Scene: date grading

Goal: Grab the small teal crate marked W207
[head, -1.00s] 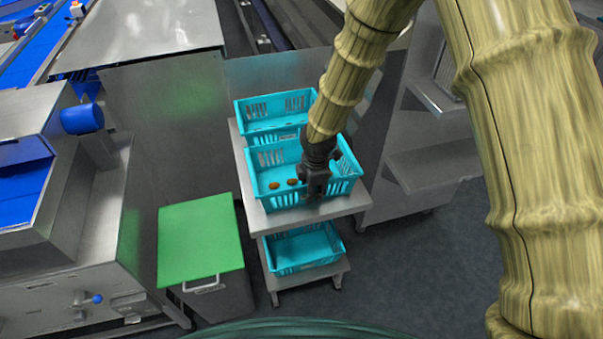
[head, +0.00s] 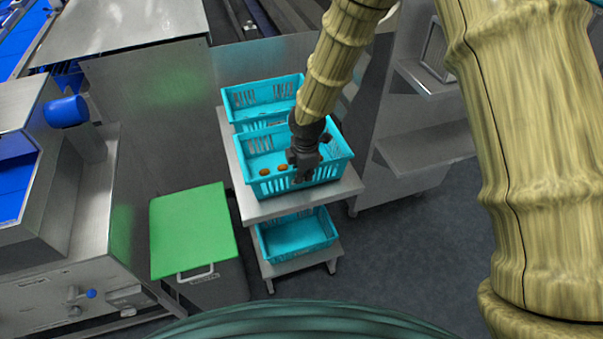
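Teal crates stand on a steel cart. On the top shelf are a front crate (head: 264,187) with a few brown dates in it and a rear crate (head: 256,124); another crate (head: 300,252), seemingly empty, sits on the lower shelf. No W207 mark is legible on any of them. My gripper (head: 302,178) points down at the front wall of the front crate, right of its middle, and overlaps that wall in view. Its fingers are small and dark, so I cannot tell whether they are open, shut or touching the rim.
The cart's top shelf (head: 262,211) has a bare strip in front of the crate. A bin with a green lid (head: 192,232) stands to the left. Steel shelves (head: 425,150) stand to the right. Blue-and-steel machinery fills the far left. Dark floor (head: 400,260) is open at front right.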

